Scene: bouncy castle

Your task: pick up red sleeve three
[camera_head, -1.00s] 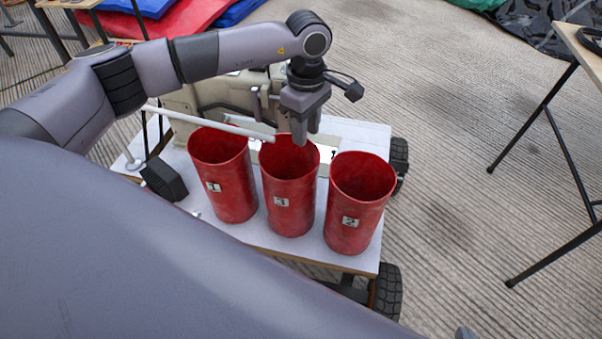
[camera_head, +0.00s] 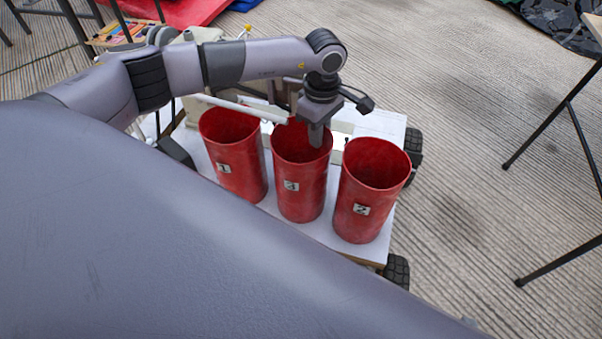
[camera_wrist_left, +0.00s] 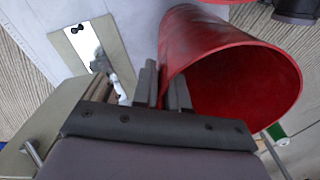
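Red sleeve three (camera_head: 300,185) is the middle of three red open-topped cylinders, marked with a "3" label, and stands upright on the white cart top. My left gripper (camera_head: 318,138) points down at its far right rim. In the left wrist view the sleeve's open mouth (camera_wrist_left: 240,85) fills the upper right. There the left gripper's fingers (camera_wrist_left: 163,90) are close together with the sleeve wall between them, one finger outside and one inside. The fingertips are partly hidden. My right gripper is not in view.
Red sleeve one (camera_head: 235,165) stands close on the left and red sleeve two (camera_head: 365,205) close on the right. A beige machine and a white bar (camera_head: 235,108) lie behind them. The white cart top (camera_head: 385,122) has bare room at the back right. A black-legged table (camera_head: 570,120) stands at right.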

